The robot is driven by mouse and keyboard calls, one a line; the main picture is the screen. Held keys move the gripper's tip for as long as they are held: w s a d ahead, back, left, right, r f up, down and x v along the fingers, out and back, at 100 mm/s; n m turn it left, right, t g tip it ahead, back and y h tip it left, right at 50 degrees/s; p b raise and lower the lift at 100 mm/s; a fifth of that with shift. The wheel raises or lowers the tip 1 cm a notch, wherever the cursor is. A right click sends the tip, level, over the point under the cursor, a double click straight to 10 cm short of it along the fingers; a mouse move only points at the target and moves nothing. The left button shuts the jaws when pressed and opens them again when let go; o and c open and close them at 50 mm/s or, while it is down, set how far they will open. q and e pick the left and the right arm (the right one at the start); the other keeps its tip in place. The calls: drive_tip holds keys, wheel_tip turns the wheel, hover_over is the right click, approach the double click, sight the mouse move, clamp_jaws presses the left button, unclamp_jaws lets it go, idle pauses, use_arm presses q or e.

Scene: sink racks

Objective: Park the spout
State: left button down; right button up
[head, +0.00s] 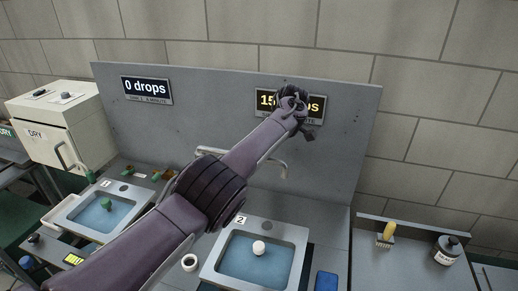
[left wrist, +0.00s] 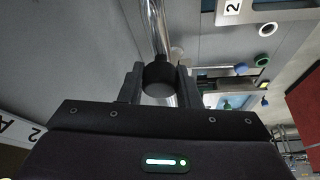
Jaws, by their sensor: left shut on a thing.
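A curved chrome spout (head: 268,160) comes from the grey back panel above sink 2 (head: 290,243), its tip turned down; my arm hides part of it. My left gripper (head: 297,108) is in front of the right display (head: 267,101), partly covering its lettering. In the left wrist view my left gripper (left wrist: 158,82) is shut on the dark round grip (left wrist: 159,77) of the chrome spout tube (left wrist: 153,25). The head view does not show the grasp clearly. My right gripper is out of view.
A white round object (head: 259,247) is in sink 2. Sink 1 (head: 72,213) at left holds a green object (head: 106,203). The left display (head: 147,89) reads 0 drops.

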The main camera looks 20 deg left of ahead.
use_arm(q)
drive_tip(key=shift+w+r, duration=0.1)
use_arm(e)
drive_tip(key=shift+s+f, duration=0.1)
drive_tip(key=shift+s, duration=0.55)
use_arm(q)
drive_tip(key=c, duration=1.3)
unclamp_jaws()
drive_tip(key=shift+o, duration=1.2)
drive_tip(key=shift+w, duration=0.2)
drive_tip(key=b+v, duration=0.1)
drive_tip(key=v, duration=0.5)
drive_tip(key=shift+d+r+b, duration=0.25)
drive_tip(key=shift+b, duration=0.15)
drive_tip(key=shift+d+r, duration=0.15)
drive_tip(key=shift+r, duration=0.35)
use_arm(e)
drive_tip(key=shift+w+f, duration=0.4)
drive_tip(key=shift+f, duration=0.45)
